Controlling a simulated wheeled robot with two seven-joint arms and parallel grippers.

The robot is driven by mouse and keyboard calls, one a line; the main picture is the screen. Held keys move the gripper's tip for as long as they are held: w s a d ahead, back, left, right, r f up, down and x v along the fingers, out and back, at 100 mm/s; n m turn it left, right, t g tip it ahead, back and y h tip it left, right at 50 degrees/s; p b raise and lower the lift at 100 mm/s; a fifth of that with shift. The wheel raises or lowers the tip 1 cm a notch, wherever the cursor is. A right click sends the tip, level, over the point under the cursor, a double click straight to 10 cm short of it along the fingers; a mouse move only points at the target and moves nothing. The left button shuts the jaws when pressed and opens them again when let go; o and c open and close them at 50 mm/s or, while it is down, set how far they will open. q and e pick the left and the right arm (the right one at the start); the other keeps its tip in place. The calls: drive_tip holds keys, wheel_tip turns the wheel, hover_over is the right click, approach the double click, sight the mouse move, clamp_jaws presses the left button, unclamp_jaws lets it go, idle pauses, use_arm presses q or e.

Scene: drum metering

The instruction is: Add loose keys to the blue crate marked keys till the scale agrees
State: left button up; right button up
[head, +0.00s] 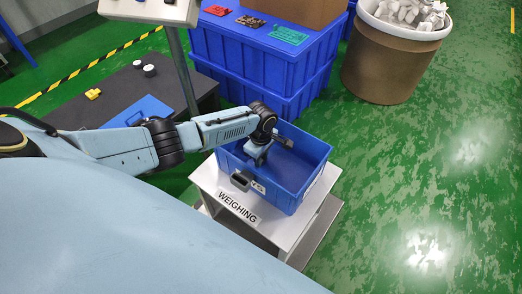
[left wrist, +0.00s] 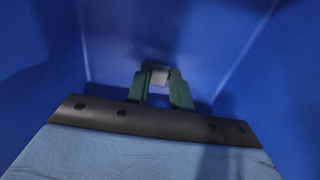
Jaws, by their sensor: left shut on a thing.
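The blue crate (head: 287,200) sits on the white stand marked WEIGHING (head: 209,178); only the end of its label shows. My left gripper (head: 257,156) reaches down into the crate. In the left wrist view, the dark green fingers of my left gripper (left wrist: 159,82) are shut on a small pale grey key (left wrist: 159,74), with blue crate walls around. In the head view the key is hidden. The drum (head: 388,65) at the upper right holds many loose pale keys (head: 412,12). A grey box on a post (head: 150,9) is cut off at the top; no reading shows.
Stacked blue crates (head: 245,50) stand behind the stand, with a cardboard box (head: 297,8) and coloured pieces on top. A dark table (head: 115,95) at left holds a yellow piece (head: 93,94), small round items and a blue panel. Green floor is clear at right.

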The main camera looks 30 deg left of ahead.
use_arm(q)
drive_tip(key=o, duration=1)
drive_tip(key=shift+o, duration=0.2)
drive_tip(key=shift+r, duration=0.15)
wheel_tip(320, 180, up, 13)
drive_tip(key=p, duration=0.7)
drive_tip(key=shift+p, duration=0.3)
drive_tip(key=shift+r, duration=0.1)
